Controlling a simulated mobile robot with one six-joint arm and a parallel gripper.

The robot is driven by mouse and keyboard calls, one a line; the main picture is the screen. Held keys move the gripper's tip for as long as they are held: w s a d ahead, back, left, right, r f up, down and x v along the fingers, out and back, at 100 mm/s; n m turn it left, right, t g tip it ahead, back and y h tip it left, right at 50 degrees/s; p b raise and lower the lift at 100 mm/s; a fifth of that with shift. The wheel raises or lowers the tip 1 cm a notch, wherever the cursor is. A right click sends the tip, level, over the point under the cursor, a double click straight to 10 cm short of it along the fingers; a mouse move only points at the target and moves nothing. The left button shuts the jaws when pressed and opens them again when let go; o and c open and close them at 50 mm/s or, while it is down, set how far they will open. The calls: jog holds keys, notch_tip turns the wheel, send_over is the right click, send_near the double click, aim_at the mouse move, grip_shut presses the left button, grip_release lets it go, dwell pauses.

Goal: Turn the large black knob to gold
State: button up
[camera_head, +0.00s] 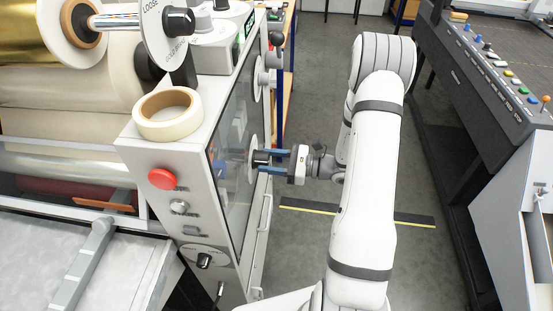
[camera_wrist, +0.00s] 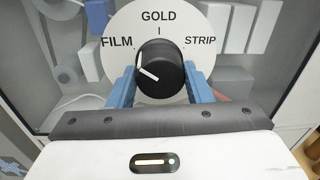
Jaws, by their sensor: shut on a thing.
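The large black knob (camera_wrist: 165,62) sits on a round white dial (camera_wrist: 203,30) marked FILM at left, GOLD at top and STRIP at right. In the head view the knob (camera_head: 259,158) stands out from the machine's side panel. My gripper (camera_wrist: 160,78) has one blue finger on each side of the knob and is shut on it. In the head view my gripper (camera_head: 265,161) reaches the knob from the right. The contact faces of the fingers are partly hidden.
The machine's front has a red button (camera_head: 162,179), a smaller black knob (camera_head: 204,261) and a tape roll (camera_head: 168,113) on top. A LOOSE dial (camera_head: 166,30) stands above. A console (camera_head: 480,110) with coloured buttons is at right. Grey floor lies between.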

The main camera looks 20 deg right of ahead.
jog(key=m+p, duration=0.1)
jog(key=m, duration=0.1)
jog(key=m+p, duration=0.1)
jog(key=m, duration=0.1)
jog(key=m+p, duration=0.1)
jog(key=shift+a+r+m+g, duration=0.25)
jog(key=shift+r+m+g, duration=0.05)
jog(key=shift+m, duration=0.1)
jog(key=m+p, duration=0.2)
jog(key=m, duration=0.2)
jog(key=shift+f, duration=0.1)
jog(key=shift+a+m, duration=0.15)
jog(key=shift+m, duration=0.15)
jog(key=shift+f, duration=0.1)
